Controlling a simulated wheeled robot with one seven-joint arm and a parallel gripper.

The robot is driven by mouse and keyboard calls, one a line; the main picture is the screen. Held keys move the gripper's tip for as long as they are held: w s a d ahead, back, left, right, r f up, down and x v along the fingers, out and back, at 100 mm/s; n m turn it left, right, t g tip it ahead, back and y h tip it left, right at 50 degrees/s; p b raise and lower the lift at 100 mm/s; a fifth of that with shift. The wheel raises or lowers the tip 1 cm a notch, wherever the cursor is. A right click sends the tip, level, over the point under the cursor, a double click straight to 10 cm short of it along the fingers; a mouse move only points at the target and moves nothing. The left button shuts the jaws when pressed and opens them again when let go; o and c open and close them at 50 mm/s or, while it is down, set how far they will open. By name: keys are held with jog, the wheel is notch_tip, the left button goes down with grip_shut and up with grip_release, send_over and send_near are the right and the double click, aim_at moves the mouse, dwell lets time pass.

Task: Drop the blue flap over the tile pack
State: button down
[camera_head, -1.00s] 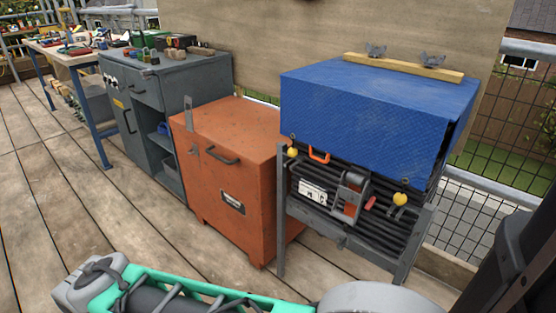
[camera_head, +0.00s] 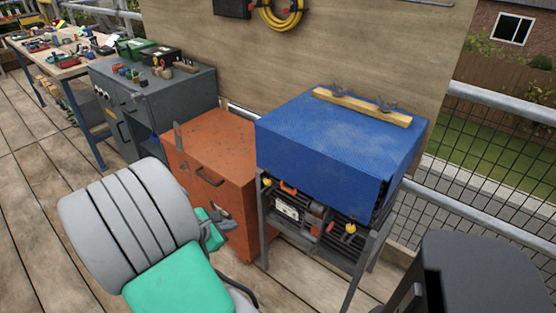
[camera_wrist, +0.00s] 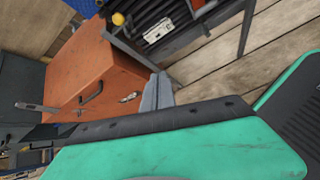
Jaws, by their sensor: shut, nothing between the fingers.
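The blue flap (camera_head: 325,170) hangs from the blue cover over the upper front of the dark tile pack (camera_head: 318,214), which sits in a grey metal stand (camera_head: 264,232). The lower front of the pack shows below the flap's edge, with yellow knobs (camera_head: 350,228) and an orange handle (camera_head: 288,188). My gripper (camera_wrist: 158,90) shows in the wrist view as grey fingers together and empty, in front of the orange cabinet. In the head view my gripper (camera_head: 215,232) is left of the stand, apart from the flap and partly hidden by my arm.
The orange cabinet (camera_head: 215,140) stands close left of the stand. A grey cabinet (camera_head: 180,90) with small items and a workbench (camera_head: 65,68) stand farther left. A wooden bar (camera_head: 362,106) with two grey clamps lies on the cover. Wire mesh railing (camera_head: 490,150) runs behind right.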

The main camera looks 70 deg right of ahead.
jog(key=s+d+r+n+g+h+p, duration=0.2)
jog(key=s+d+r+n, duration=0.2)
jog(key=s+d+r, duration=0.15)
jog(key=b, duration=0.2)
send_near(288, 191)
jog(key=x, duration=0.6)
jog(key=shift+f, duration=0.3)
jog(key=shift+w+d, duration=0.1)
jog(key=shift+s+d+f, duration=0.25)
jog(key=shift+s+d, duration=0.05)
jog(key=shift+d, duration=0.3)
jog(key=shift+d+r+h, duration=0.1)
jog(key=shift+r+h, duration=0.2)
jog(key=shift+r, duration=0.1)
